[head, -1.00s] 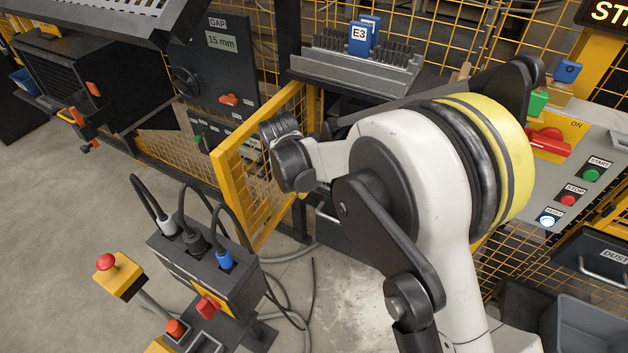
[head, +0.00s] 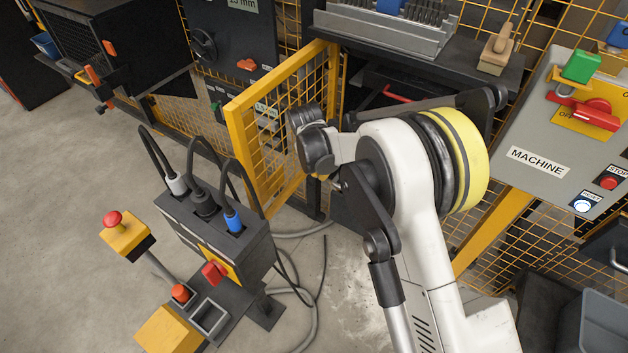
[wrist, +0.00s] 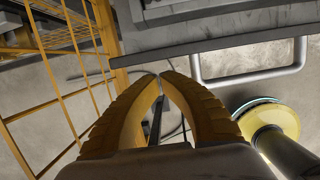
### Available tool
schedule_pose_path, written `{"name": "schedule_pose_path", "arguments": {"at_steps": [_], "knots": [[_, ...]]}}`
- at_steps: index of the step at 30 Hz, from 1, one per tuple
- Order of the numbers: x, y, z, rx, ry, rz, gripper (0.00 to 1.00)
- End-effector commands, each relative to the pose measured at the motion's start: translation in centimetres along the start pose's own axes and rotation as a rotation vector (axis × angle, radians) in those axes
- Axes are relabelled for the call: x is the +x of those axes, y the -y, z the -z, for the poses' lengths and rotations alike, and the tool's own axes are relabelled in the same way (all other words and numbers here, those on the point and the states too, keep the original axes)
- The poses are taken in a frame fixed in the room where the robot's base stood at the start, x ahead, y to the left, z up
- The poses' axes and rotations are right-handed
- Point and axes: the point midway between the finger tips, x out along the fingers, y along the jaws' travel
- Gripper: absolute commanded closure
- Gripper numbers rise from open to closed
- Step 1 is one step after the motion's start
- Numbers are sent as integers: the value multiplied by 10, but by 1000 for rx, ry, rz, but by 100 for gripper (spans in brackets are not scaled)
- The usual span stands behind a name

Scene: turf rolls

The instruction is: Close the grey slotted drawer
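In the wrist view, a dark grey front with a U-shaped grey bar handle (wrist: 250,76) crosses the upper right. A lighter grey part with slots (wrist: 162,10) shows behind its edge; I take this to be the drawer, but cannot tell how far out it is. My gripper (wrist: 160,76) has two yellow ribbed fingers with their tips together, nothing visible between them. The tips appear left of the handle and apart from it. In the head view my arm hides the gripper and most of the area below the worktop.
An open yellow mesh gate (head: 270,120) stands left of my wrist; its mesh (wrist: 62,70) is also close to the left finger. A grey pedestal box (head: 215,235) with cables stands lower left. A machine control panel (head: 560,150) is at right. Open floor lies at left.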

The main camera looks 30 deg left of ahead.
Motion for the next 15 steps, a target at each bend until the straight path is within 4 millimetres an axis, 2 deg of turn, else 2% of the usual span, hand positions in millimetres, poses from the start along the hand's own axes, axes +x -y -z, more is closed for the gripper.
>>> {"name": "schedule_pose_path", "arguments": {"at_steps": [4,15], "knots": [[2,0,-7,0,0,0,100],[1,0,-8,0,0,0,100]]}}
